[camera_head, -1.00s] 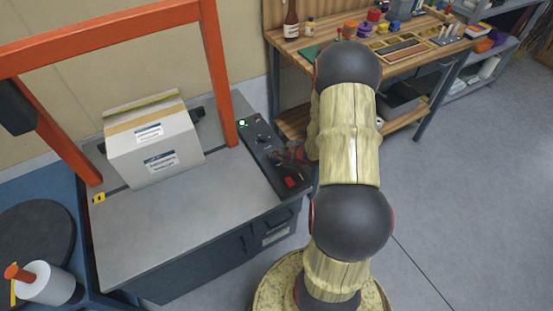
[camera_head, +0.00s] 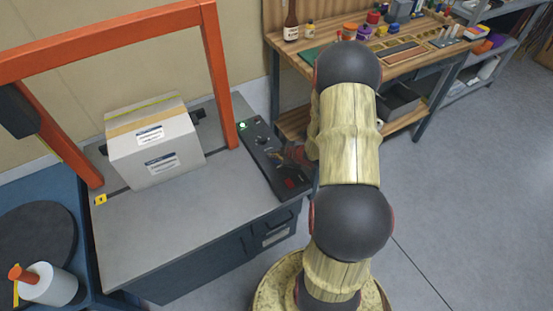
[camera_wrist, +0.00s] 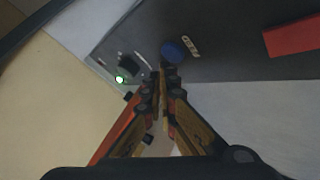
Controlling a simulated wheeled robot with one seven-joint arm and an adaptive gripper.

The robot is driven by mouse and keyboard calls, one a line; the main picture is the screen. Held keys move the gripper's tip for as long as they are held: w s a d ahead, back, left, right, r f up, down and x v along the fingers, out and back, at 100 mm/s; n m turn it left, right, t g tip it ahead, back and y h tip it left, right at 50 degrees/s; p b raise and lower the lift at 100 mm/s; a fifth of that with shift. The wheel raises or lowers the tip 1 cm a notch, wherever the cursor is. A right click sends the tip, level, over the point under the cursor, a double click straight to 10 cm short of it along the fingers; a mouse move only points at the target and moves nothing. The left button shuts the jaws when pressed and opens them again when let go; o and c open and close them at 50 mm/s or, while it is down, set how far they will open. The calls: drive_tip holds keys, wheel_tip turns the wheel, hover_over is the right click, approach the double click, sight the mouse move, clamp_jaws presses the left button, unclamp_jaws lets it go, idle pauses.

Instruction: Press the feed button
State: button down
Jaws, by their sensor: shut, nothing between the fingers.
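The dark control panel (camera_head: 262,157) runs along the right edge of the machine table. It carries a lit green lamp (camera_head: 242,125), which also shows in the wrist view (camera_wrist: 120,79). In the head view, my gripper (camera_head: 291,154) is over the panel's right side, partly hidden by my arm.
A red block-like part (camera_wrist: 292,36) lies on the panel beyond the blue button. A taped carton (camera_head: 158,150) stands on the table (camera_head: 150,220) under an orange frame (camera_head: 217,70). A wooden workbench (camera_head: 300,60) with small items stands at the back right.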

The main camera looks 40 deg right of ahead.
sight(275, 162)
idle(0.3)
wheel_tip(275, 162, up, 5)
drive_tip(key=p, duration=0.4)
drive_tip(key=shift+r, duration=0.15)
idle(0.9)
